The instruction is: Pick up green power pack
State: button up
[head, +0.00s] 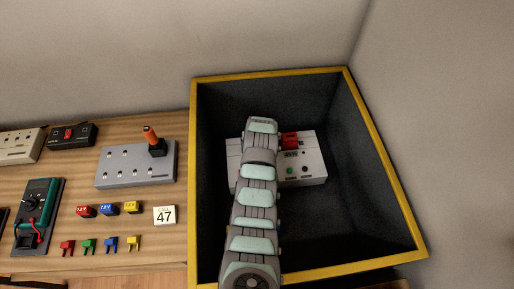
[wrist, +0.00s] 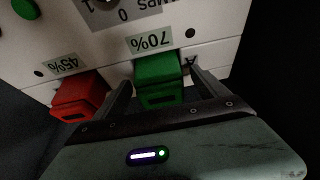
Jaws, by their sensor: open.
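The green power pack (wrist: 158,78) sits against the face of a white device (wrist: 105,45), under an upside-down 70% label. In the wrist view my gripper (wrist: 160,88) is open, with one finger on each side of the green pack. I cannot tell whether the fingers touch it. In the head view the device (head: 308,170) lies in the dark bin, and my arm reaches over it. My arm hides the green pack and my fingers there.
A red power pack (wrist: 78,97) sits left of the green one, under a 45% label. The yellow-rimmed bin (head: 270,73) has high walls around the device. A wooden bench (head: 150,240) on the left holds a joystick box (head: 136,167), a multimeter (head: 38,212) and small coloured plugs.

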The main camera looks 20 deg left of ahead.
jog(key=shift+w+a+f, duration=0.1)
jog(key=shift+w+f, duration=0.15)
jog(key=shift+f, duration=0.1)
jog(key=shift+c, duration=0.5)
grip_shut()
